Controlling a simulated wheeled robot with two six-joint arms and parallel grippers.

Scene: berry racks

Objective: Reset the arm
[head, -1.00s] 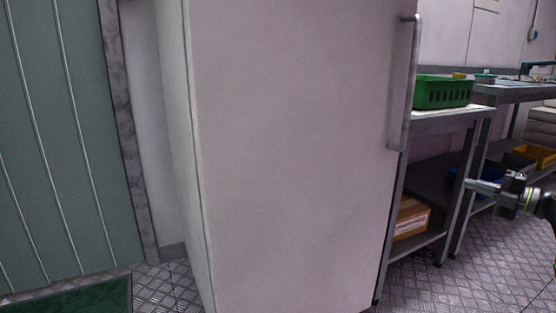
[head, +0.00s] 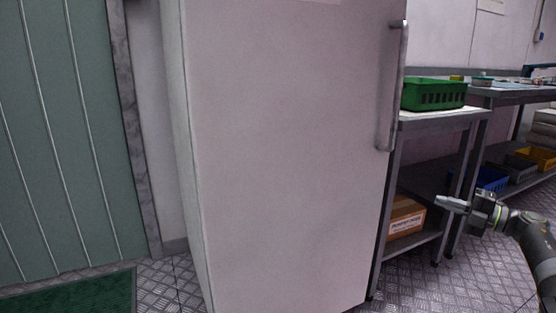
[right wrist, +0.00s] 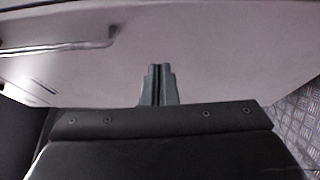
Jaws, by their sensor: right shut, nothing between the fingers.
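My right gripper (head: 452,204) reaches in from the right edge of the head view and points left, in front of the metal tables. It is shut with nothing in it. In the right wrist view its two fingers (right wrist: 158,84) are together, pointing at the pale door surface. The gripper is apart from the door handle. My left gripper is not in view.
A tall white cabinet (head: 290,150) with a shut door and metal handle (head: 392,85) fills the middle. A green crate (head: 434,95) stands on a metal table beside it, with a cardboard box (head: 405,218) on the lower shelf. A green mat (head: 70,292) lies at the lower left. Patterned floor is open at the lower right.

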